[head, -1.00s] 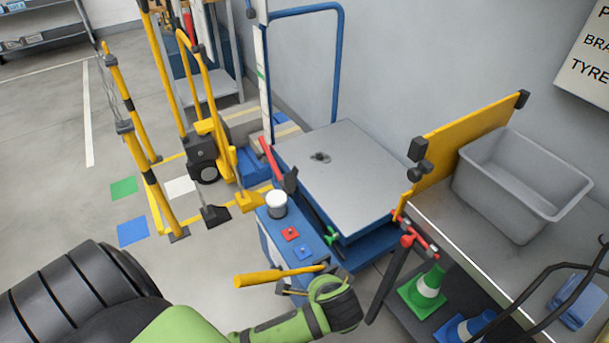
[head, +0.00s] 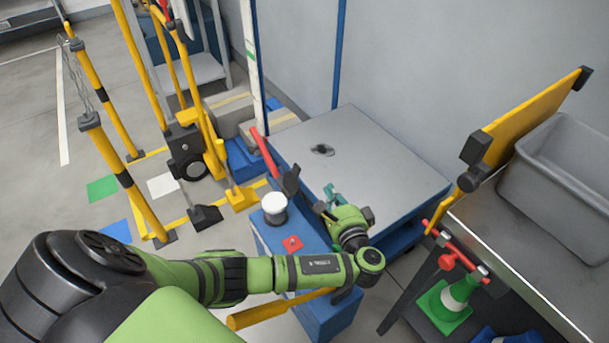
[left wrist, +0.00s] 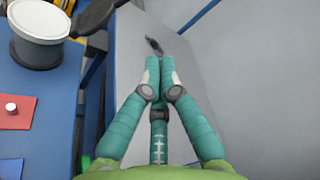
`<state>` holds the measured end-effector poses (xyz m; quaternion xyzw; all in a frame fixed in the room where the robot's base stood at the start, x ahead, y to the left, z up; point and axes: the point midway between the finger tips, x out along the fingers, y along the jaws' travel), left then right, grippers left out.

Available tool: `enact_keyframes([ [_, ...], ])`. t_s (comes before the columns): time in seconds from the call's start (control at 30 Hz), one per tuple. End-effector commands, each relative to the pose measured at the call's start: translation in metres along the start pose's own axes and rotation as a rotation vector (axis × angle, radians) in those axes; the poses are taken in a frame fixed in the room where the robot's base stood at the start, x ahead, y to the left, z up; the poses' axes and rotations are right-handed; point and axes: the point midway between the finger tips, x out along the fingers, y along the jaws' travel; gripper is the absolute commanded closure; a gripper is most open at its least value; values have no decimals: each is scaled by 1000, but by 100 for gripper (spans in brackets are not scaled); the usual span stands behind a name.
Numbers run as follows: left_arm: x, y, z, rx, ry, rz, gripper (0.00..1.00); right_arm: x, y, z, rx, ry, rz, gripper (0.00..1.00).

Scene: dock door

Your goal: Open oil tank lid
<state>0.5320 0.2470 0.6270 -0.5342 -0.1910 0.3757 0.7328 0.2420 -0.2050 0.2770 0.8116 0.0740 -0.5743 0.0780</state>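The wide grey metal top (head: 385,165) on a blue base, with a small dark fitting (head: 322,150), could be the tank lid; it lies flat and closed. A white-topped round container (head: 274,204) on the blue box beside it is also capped; I cannot tell which is meant. My left gripper (head: 328,197) is over the near edge of the grey top. In the left wrist view, its teal fingers (left wrist: 159,68) meet at their tips with nothing visible between them. They point toward the dark fitting (left wrist: 153,45), apart from it. My right gripper is not in view.
A blue box (head: 335,312) carries a red button plate (head: 292,243). A red-handled tool (head: 264,152) leans at the left edge. A yellow panel (head: 530,130) and grey bin (head: 565,175) stand right. Yellow posts (head: 105,100) stand left, and a wall is behind.

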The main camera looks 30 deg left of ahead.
Motion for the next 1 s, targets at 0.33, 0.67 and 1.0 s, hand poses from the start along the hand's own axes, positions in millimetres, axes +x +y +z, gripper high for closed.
enact_keyframes([
  [0.33,25,10,-3,-2,-3,-1,100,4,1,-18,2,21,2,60],
  [0.67,96,11,-4,-1,-4,0,100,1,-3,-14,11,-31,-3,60],
  [1.0,90,9,30,0,2,3,100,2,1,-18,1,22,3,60],
])
